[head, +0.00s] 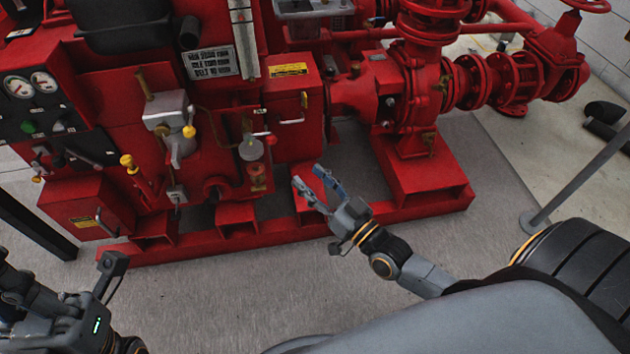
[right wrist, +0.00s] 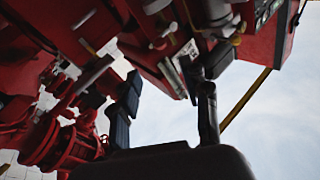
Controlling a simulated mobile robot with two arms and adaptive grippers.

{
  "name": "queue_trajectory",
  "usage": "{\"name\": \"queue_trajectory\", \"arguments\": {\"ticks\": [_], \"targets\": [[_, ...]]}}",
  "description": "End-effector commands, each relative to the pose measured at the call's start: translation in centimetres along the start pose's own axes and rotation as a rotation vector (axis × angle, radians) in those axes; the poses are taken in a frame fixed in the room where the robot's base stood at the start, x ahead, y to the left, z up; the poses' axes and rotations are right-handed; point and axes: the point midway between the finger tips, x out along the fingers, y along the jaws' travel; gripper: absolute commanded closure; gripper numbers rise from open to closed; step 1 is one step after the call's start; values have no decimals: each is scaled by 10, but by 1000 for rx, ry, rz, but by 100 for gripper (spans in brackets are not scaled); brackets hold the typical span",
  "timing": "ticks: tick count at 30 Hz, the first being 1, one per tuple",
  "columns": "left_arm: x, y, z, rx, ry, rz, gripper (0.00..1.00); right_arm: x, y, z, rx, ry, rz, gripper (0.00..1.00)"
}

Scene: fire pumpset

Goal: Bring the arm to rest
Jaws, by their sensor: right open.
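My right gripper (head: 318,188) is open and empty in front of the red pumpset (head: 285,233). Its forearm comes in from the lower right of the head view. In the head view, its fingertips overlap the lower part of the red frame; I cannot tell the exact gap. In the right wrist view, the two dark fingers of this gripper (right wrist: 163,110) stand apart with nothing between them. Part of my left arm shows at the lower left of the head view; its fingers cannot be made out clearly.
A grey post (head: 580,180) stands at the far right. The grey floor (head: 240,300) in front is clear.

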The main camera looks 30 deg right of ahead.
Motion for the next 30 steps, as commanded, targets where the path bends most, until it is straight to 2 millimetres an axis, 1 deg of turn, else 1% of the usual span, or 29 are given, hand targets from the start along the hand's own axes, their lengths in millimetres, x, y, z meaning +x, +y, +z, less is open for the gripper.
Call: {"name": "queue_trajectory", "arguments": {"ticks": [4,18,20,21,23,26,27,28,29,30], "targets": [[0,0,0,0,0,0,100,-6,0,0,-1,0,-1,54],[0,0,0,0,-1,0,100,-6,0,0,0,1,0,54],[0,0,0,0,0,0,100,-5,-2,-3,0,11,-2,54],[0,0,0,0,0,0,100,-4,-6,-8,0,29,-6,54],[0,0,0,0,0,0,100,-1,-16,-23,-2,80,-16,54],[0,0,0,0,0,0,100,4,-44,-68,-9,232,-43,54],[0,0,0,0,0,0,100,3,-58,-92,-15,314,-56,54],[0,0,0,0,0,0,100,2,-68,-111,-20,379,-65,54],[0,0,0,0,0,0,100,-1,-79,-131,-26,446,-74,54],[0,0,0,0,0,0,100,-6,-91,-155,-33,530,-85,54]]}}
